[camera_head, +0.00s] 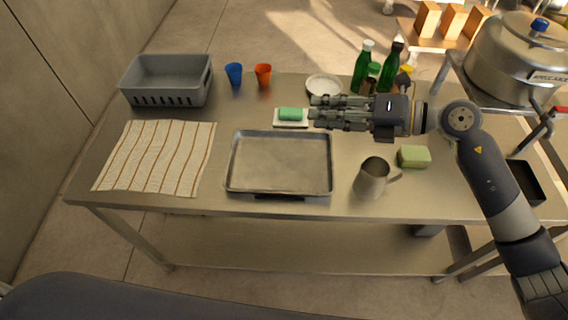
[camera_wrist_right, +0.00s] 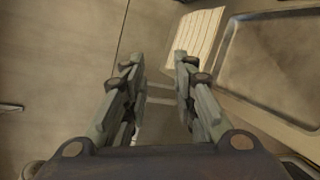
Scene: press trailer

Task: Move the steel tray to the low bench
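The steel tray (camera_head: 280,162), shallow, rectangular and empty, lies flat on the steel table near its front edge. My right gripper (camera_head: 314,112) is above the table, over the area behind the tray's right part, pointing left. It does not touch the tray. In the right wrist view, the two fingers of the right gripper (camera_wrist_right: 158,62) stand apart with nothing between them. The tray (camera_wrist_right: 228,62) shows at the right of that view. My left gripper is not in view. I cannot clearly identify the low bench; a low wooden surface (camera_head: 406,28) stands at the back right.
A striped cloth (camera_head: 158,157) lies left of the tray and a metal pitcher (camera_head: 371,178) stands right of it. A green sponge on a dish (camera_head: 291,115) is behind. A grey crate (camera_head: 166,80), two cups, bottles and a large pot (camera_head: 520,60) stand farther out.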

